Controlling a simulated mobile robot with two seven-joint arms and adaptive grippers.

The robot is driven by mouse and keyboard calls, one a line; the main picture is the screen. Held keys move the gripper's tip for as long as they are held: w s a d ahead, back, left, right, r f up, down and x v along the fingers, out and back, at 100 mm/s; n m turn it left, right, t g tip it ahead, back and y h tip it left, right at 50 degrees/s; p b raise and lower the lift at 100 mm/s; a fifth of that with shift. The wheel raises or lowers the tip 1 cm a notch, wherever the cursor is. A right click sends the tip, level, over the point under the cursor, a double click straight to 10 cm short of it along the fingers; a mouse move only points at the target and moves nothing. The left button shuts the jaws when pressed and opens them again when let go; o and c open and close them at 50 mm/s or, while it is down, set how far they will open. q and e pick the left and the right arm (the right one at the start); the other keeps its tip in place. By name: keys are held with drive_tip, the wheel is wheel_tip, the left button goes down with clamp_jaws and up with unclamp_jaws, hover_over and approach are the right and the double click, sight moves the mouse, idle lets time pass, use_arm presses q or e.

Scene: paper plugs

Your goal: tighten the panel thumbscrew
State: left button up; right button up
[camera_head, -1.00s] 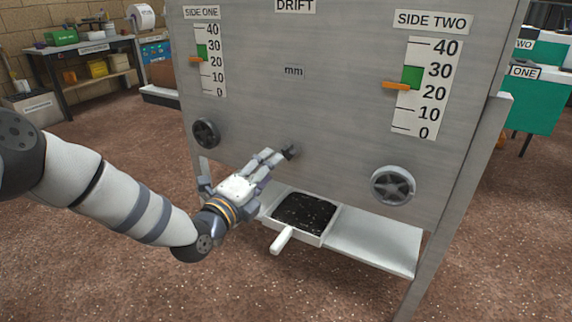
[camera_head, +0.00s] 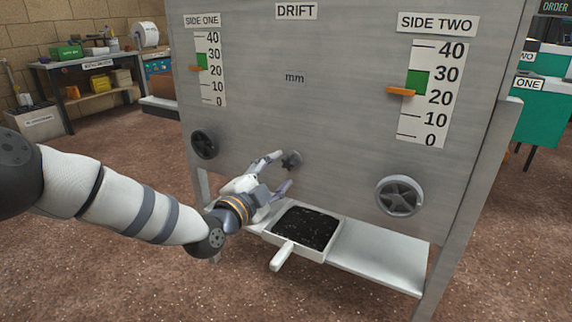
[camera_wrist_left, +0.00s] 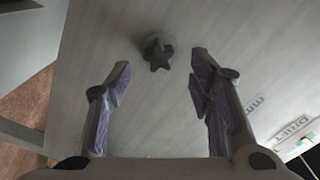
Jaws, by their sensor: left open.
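The panel thumbscrew (camera_head: 291,160) is a small dark star-shaped knob low on the middle of the grey metal panel (camera_head: 300,115). My left gripper (camera_head: 283,171) is open and empty close to it, with one finger above and one below and to the left. In the left wrist view the thumbscrew (camera_wrist_left: 158,52) lies between and slightly beyond the two spread fingertips of the gripper (camera_wrist_left: 160,65). Both fingers look apart from the knob. My right gripper is not in view.
Two handwheels, left (camera_head: 204,144) and right (camera_head: 399,196), flank the knob. Scales marked SIDE ONE (camera_head: 210,70) and SIDE TWO (camera_head: 433,93) have orange pointers beside green bands. A white-handled pan of dark material (camera_head: 284,252) sits on the shelf (camera_head: 375,259) below.

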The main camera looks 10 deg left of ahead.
sight(287, 164)
use_arm(q)
drive_tip(key=n, duration=0.3)
drive_tip(key=shift+w+d+f, duration=0.2)
drive_tip(key=shift+w, duration=0.4)
drive_tip(key=shift+b+x, duration=1)
drive_tip(key=shift+x, duration=0.4)
drive_tip(key=shift+r, duration=0.15)
drive_tip(key=c, duration=1.1)
